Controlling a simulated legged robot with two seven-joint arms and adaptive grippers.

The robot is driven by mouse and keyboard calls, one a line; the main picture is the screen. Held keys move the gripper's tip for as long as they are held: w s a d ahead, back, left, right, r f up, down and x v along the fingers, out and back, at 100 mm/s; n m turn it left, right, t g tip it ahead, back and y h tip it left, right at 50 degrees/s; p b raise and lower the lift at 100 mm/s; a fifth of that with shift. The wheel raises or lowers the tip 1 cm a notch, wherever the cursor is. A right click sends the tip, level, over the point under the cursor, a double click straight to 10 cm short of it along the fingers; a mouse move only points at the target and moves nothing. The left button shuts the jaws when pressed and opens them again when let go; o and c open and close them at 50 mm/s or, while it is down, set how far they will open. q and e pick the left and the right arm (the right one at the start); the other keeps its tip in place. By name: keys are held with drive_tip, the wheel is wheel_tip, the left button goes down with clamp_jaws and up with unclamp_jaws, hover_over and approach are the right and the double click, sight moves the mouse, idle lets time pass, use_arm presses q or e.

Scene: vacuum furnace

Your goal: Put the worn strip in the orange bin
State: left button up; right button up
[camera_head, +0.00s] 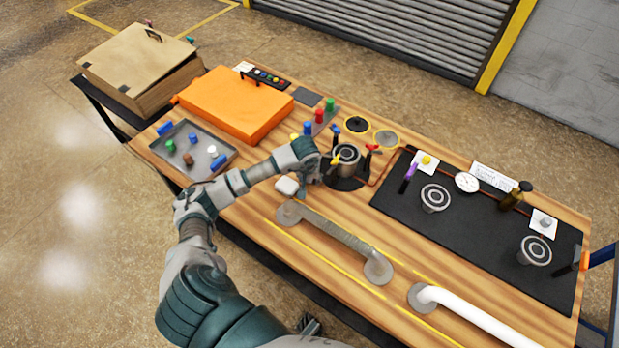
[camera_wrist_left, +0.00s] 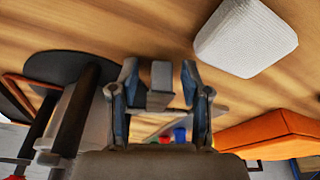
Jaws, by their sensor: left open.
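The orange bin (camera_head: 235,105) is a wide, low orange box at the back left of the workbench. Its top looks flat and covered. Its orange side also shows in the left wrist view (camera_wrist_left: 275,133). My left gripper (camera_head: 308,188) points down over the bench, between a white rounded block (camera_head: 287,186) and a round metal port (camera_head: 346,155). In the left wrist view its fingers (camera_wrist_left: 160,82) are apart, with a small grey block showing between them. I cannot tell whether it is the worn strip or touches the fingers. I cannot pick out the strip elsewhere.
A grey tray (camera_head: 205,170) of small coloured parts lies front left of the bin. A cardboard box (camera_head: 140,65) stands beyond. A curved grey pipe (camera_head: 335,236) and a white pipe (camera_head: 470,308) lie along the front. A black mat (camera_head: 470,240) with fittings fills the right.

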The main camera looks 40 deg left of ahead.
use_arm(q)
drive_tip(key=shift+r, duration=0.15)
use_arm(e)
drive_tip(key=shift+w+r, duration=0.1)
